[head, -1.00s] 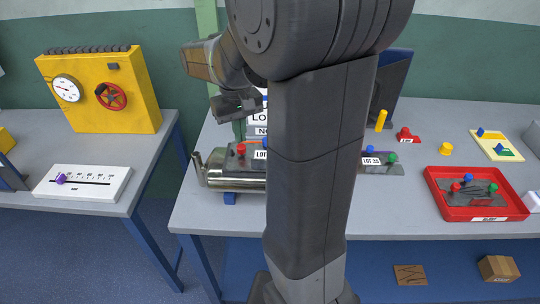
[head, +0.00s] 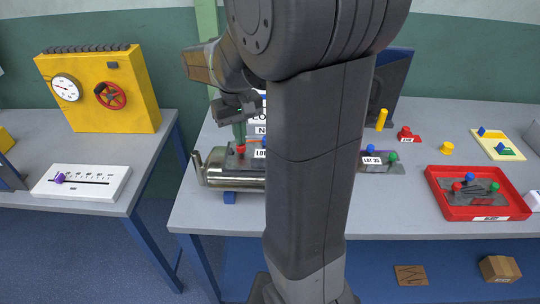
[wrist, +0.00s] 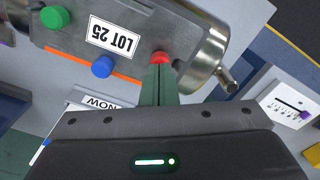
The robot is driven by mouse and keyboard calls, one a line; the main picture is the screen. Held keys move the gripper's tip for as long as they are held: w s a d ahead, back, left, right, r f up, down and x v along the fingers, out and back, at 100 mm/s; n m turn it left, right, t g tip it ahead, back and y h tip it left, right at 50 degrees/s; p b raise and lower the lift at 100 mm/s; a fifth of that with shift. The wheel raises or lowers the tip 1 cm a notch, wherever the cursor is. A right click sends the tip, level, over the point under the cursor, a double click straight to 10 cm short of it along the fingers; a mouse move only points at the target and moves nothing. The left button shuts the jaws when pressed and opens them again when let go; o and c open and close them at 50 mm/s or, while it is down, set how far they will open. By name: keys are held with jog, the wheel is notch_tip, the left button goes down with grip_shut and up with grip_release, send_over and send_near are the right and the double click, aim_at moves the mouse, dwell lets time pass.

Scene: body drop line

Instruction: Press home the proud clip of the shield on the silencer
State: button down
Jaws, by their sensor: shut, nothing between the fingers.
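The silencer (head: 222,177) is a shiny metal can with a pipe end at the left, on the middle bench, partly hidden by my arm. A grey shield (wrist: 135,50) with a LOT 25 label lies on it. The wrist view shows its green clip (wrist: 55,17), blue clip (wrist: 102,66) and red clip (wrist: 160,57). My gripper (wrist: 160,68) is shut and empty, its fingertips right at the red clip; contact cannot be told. In the head view my gripper (head: 240,143) points down over the red clip (head: 241,149). Which clip stands proud is not clear.
A red tray (head: 480,213) farther right holds a similar shield. A white slider gauge (head: 82,182) and yellow panel (head: 130,75) stand on the left bench. A gap separates the benches.

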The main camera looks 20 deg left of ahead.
jog(key=shift+f, duration=0.55)
dwell(0.4)
jog(key=c, duration=2.2)
grip_release()
jog(key=c, duration=1.5)
grip_release()
jog(key=shift+r, duration=0.15)
jog(key=shift+r+p, duration=2.55)
jog(key=shift+r, duration=0.4)
